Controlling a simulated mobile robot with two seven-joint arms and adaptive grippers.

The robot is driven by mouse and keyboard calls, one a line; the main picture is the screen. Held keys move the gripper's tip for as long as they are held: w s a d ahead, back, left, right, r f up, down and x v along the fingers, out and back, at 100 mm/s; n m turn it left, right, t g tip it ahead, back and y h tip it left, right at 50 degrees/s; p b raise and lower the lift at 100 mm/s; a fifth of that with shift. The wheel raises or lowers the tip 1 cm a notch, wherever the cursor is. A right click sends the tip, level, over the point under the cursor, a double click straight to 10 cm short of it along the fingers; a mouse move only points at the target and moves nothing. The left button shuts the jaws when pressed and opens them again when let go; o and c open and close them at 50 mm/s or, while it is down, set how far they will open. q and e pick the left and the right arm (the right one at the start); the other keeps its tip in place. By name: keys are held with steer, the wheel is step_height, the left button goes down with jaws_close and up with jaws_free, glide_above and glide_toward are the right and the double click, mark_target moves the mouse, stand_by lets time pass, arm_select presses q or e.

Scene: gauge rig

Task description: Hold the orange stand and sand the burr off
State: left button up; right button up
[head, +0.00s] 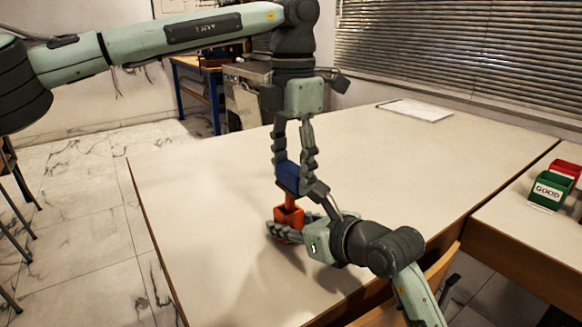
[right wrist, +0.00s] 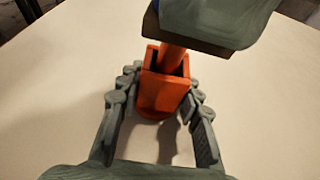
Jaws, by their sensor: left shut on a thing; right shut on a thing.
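The orange stand (head: 289,216) is upright near the front middle of the table, and its box-like body also shows in the right wrist view (right wrist: 163,88). A round orange post (right wrist: 172,57) rises from it. My right gripper (head: 286,230) is low at the table, shut on the stand with a finger on each side. My left gripper (head: 289,168) points down from above, shut on a blue block (head: 287,178). The block is over the post top and appears to touch it; it hides the top in the right wrist view. I cannot make out the burr.
A green box marked GOOD (head: 549,191) and a red box (head: 566,169) stand on the side table at the right. A white sheet (head: 415,110) lies at the back of the main table (head: 200,170).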

arm_select(q)
steer(key=shift+f, duration=0.25)
arm_select(e)
steer(key=shift+f, duration=0.1)
arm_select(q)
steer(key=shift+w+a, duration=0.5)
steer(key=shift+w, duration=0.15)
steer(key=shift+w+a, duration=0.45)
steer(key=shift+w, duration=0.2)
steer(key=shift+s, duration=0.1)
steer(key=shift+s+d, duration=0.5)
steer(key=shift+s, duration=0.2)
steer(key=shift+s+d, duration=0.5)
steer(key=shift+s, duration=0.15)
steer(key=shift+w, duration=0.15)
steer(key=shift+w+a, duration=1)
steer(key=shift+w, duration=0.3)
